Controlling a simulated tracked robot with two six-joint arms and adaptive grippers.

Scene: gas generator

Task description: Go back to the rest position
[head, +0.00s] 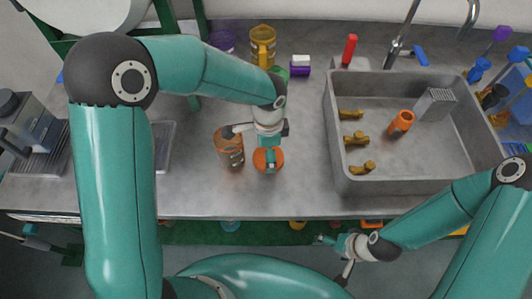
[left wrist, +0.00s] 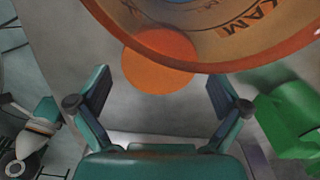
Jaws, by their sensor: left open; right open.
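My left gripper (head: 268,160) is open above an orange disc (head: 261,159) on the steel counter, beside a clear orange jar (head: 229,152). In the left wrist view its two fingers (left wrist: 158,92) stand apart with nothing between them. My right gripper (head: 335,258) is open and empty, in front of the counter's front edge and below the sink.
A steel sink (head: 400,180) holds an orange bottle (head: 400,123), a grey ribbed block (head: 435,104) and several brass fittings (head: 355,139). The counter between jar and sink is mostly clear.

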